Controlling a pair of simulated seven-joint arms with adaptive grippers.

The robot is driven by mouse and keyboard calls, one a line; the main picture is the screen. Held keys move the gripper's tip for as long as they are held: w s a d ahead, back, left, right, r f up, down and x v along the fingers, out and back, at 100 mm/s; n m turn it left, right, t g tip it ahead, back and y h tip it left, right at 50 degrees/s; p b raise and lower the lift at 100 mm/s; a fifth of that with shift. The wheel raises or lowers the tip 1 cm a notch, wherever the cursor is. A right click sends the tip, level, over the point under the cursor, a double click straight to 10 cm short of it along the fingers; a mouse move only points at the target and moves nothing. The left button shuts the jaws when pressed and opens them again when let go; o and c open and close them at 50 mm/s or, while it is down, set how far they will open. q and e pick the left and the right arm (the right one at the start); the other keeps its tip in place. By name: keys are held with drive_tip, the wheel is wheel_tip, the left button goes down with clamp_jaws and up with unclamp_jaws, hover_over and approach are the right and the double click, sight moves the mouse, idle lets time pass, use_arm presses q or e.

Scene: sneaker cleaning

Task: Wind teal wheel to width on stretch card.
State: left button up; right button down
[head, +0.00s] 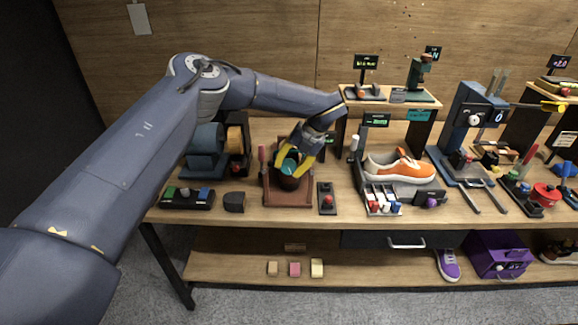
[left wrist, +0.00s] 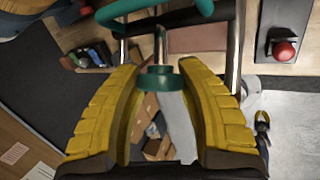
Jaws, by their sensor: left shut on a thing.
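The teal wheel (head: 290,167) sits on a reddish-brown stand (head: 288,196) at the left of the bench. My left gripper (head: 291,163) reaches down onto it with yellow fingers and is shut on it. In the left wrist view the wheel's teal hub (left wrist: 160,82) lies between the two yellow fingers, and part of a teal rim (left wrist: 205,8) shows at the top. The fingers partly hide the wheel. I cannot tell which display or sign is the stretch card. My right gripper is not in view.
A red-button box (head: 327,200) stands just right of the stand. An orange sneaker (head: 400,167) is further right, near a blue press (head: 468,120). The bench's front edge is close.

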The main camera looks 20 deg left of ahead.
sight(289, 163)
use_arm(q)
drive_tip(key=shift+s+d, duration=0.1)
drive_tip(key=o, duration=1.3)
drive_tip(key=shift+r, duration=5)
drive_tip(key=shift+o, duration=0.2)
